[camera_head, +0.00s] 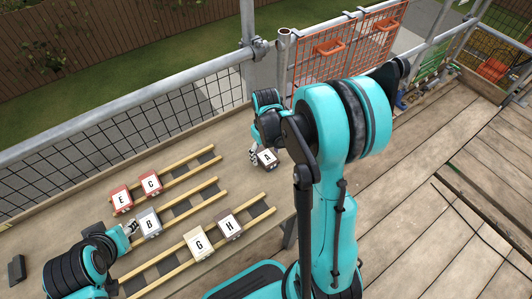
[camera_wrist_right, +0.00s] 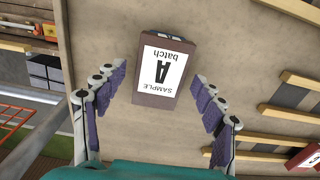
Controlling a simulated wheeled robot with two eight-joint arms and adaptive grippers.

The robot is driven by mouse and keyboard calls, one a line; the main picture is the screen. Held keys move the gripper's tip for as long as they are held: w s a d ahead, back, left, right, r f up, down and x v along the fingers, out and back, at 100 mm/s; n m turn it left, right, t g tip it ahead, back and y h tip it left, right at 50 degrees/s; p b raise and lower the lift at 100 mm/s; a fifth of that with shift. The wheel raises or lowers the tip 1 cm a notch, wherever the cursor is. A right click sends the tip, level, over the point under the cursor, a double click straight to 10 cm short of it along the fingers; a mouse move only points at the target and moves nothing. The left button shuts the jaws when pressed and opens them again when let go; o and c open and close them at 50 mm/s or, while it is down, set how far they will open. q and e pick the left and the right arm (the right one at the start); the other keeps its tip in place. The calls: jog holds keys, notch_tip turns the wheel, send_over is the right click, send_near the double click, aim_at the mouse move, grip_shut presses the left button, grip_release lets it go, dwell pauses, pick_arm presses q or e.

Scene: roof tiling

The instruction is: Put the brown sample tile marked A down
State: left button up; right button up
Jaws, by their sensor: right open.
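The brown sample tile marked A (camera_head: 267,160) is on the wooden work surface (camera_head: 232,138), past the right ends of the battens. In the right wrist view the tile (camera_wrist_right: 165,68) has a white "SAMPLE A batch" label that reads upside down. My right gripper (camera_wrist_right: 158,76) is open, with its purple-padded fingers spread either side of the tile's near end and a gap on both sides. In the head view the right gripper (camera_head: 254,152) is partly hidden by its own arm. My left gripper (camera_head: 130,228) is beside the grey tile B (camera_head: 149,223); its finger opening is too small to judge.
Red tiles E (camera_head: 121,199) and C (camera_head: 151,184), cream tile G (camera_head: 198,243) and brown tile H (camera_head: 229,226) sit on wooden battens (camera_head: 188,203). A mesh guard rail (camera_head: 165,120) runs behind the surface. Bare board surrounds tile A.

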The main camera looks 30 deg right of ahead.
aim_at(266, 156)
jog(key=shift+r+p, duration=0.3)
notch_tip(266, 156, up, 11)
jog(key=p, duration=0.4)
jog(key=s+a+r+m+t, duration=0.1)
jog(key=s+a+r+t, duration=0.6)
jog(key=s+a, duration=0.3)
jog(key=shift+s+a+r, duration=0.3)
jog(key=shift+s+r, duration=0.1)
jog(key=shift+s, duration=0.15)
